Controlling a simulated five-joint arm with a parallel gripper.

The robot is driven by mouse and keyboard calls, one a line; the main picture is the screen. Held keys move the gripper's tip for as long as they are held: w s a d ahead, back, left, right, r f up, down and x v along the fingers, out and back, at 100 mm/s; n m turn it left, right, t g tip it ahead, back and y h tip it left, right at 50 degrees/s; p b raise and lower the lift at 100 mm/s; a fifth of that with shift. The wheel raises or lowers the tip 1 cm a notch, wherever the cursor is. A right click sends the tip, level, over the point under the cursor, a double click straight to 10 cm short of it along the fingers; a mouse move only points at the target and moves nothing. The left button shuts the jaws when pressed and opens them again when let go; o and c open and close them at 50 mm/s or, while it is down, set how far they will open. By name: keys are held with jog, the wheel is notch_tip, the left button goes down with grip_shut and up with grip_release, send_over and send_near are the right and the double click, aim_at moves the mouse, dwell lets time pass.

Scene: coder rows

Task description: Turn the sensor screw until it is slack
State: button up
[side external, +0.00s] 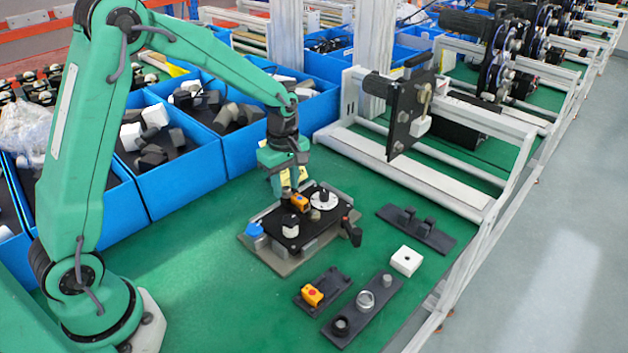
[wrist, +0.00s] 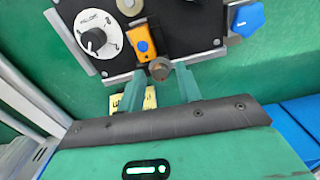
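The sensor screw (wrist: 160,68) is a round brownish knob at the edge of a black plate (wrist: 190,35) in the wrist view. An orange sensor (wrist: 144,42) with a blue spot sits just beyond it. My gripper (wrist: 162,73) is open, with one green finger on each side of the screw and no clear grip on it. In the side view my gripper (side external: 286,190) points down at the back edge of the plate (side external: 312,222), beside the orange sensor (side external: 300,203). The screw itself cannot be made out there.
A white dial with a black knob (wrist: 97,40) and a blue knob (wrist: 248,18) flank the sensor. Blue bins (side external: 262,140) of parts stand behind. Loose fixtures (side external: 365,303) and a white block (side external: 406,260) lie at the front right. Green table is clear at the front left.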

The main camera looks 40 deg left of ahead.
jog(key=m, duration=0.4)
jog(key=shift+m, duration=1.5)
jog(key=shift+m, duration=0.7)
jog(key=m, duration=0.4)
jog(key=shift+m, duration=2.4)
grip_shut()
